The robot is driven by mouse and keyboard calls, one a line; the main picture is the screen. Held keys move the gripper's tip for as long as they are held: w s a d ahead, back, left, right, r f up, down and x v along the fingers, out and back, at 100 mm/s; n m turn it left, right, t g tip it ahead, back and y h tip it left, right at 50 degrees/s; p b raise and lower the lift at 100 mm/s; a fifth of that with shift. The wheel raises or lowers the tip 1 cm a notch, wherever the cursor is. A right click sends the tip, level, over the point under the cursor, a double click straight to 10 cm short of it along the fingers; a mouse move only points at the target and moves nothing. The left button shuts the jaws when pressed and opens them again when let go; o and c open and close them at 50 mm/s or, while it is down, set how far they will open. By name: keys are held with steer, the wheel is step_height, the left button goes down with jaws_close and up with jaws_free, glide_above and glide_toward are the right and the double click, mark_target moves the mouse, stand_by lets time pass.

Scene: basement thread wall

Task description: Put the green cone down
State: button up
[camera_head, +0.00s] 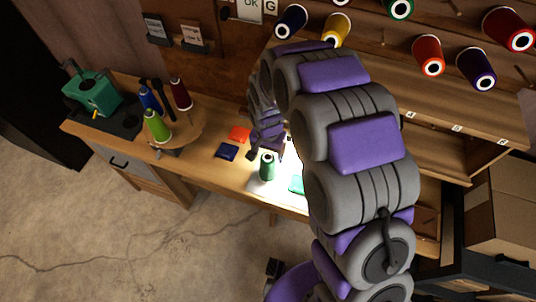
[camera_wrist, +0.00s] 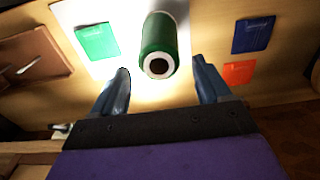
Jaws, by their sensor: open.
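The dark green cone (camera_head: 267,167) stands upright on a bright white sheet (camera_head: 258,188) at the front of the workbench. In the wrist view the green cone (camera_wrist: 159,46) shows its white end with a dark hole, between and just beyond my two fingertips. My gripper (camera_wrist: 158,82) is open, one finger on each side of the cone with a gap visible, and it holds nothing. In the head view my gripper (camera_head: 268,150) is beside the cone, partly hidden by my arm.
Green (camera_wrist: 97,42), blue (camera_wrist: 253,34) and orange (camera_wrist: 238,73) cards lie around the cone. Cones hang on the wall pegs. Cardboard boxes (camera_head: 505,205) are at right.

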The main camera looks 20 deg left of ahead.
step_height(320, 180, up, 8)
steer(key=p, duration=0.1)
steer(key=s+d+r, duration=0.4)
steer(key=d+r, duration=0.3)
steer(key=d, duration=0.3)
steer(key=s+d+r+g, duration=0.1)
steer(key=s+d+r, duration=0.3)
steer(key=s+d, duration=0.4)
steer(key=s+d+r+g, duration=0.1)
steer(key=s+d+r, duration=0.3)
steer(key=s+d, duration=0.4)
steer(key=s, duration=0.7)
steer(key=shift+d+n, duration=0.3)
steer(key=shift+n, duration=0.1)
